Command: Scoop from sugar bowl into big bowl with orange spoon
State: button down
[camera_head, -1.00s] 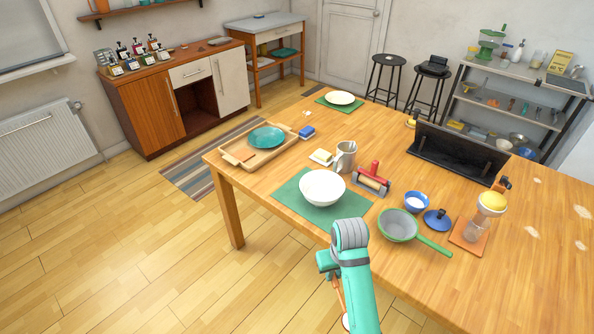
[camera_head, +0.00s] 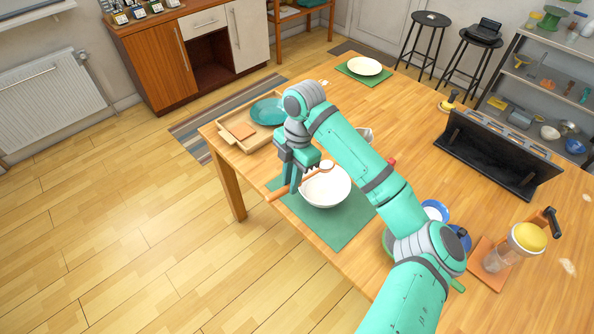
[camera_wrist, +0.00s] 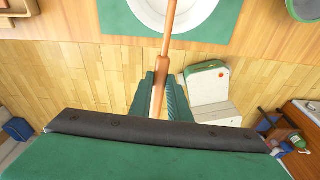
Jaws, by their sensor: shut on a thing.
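My gripper (camera_head: 296,182) is shut on the handle of the orange spoon (camera_head: 280,194), which also shows in the wrist view (camera_wrist: 169,40). The big bowl stands on a green mat and also shows at the top of the wrist view (camera_wrist: 186,24). The small blue bowl (camera_head: 435,210), seemingly the sugar bowl, is partly hidden behind my arm.
A blue lid (camera_head: 461,238) lies beside the blue bowl. A green-handled strainer is mostly behind my arm. A wooden tray (camera_head: 231,139) with a teal plate (camera_head: 268,110) is at the back left. A black rack (camera_head: 497,150) and a yellow-topped jar (camera_head: 513,248) stand right.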

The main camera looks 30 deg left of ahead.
jog(key=shift+w+f, duration=0.1)
dwell(0.4)
jog(key=shift+d+f, duration=0.1)
jog(key=shift+f, duration=0.85)
jog(key=shift+d+f+t+y, duration=0.15)
jog(key=shift+t+y, duration=0.15)
jog(key=shift+y, duration=0.35)
jog(key=shift+d+t+y, duration=0.1)
jog(key=shift+t+y, duration=0.2)
jog(key=shift+y, duration=0.35)
jog(key=shift+s+d+f+t+y, duration=0.15)
jog(key=shift+t+y, duration=0.15)
jog(key=shift+y, duration=0.35)
jog(key=shift+s+d+t+y, duration=0.15)
jog(key=shift+t+y, duration=0.15)
jog(key=shift+y, duration=0.35)
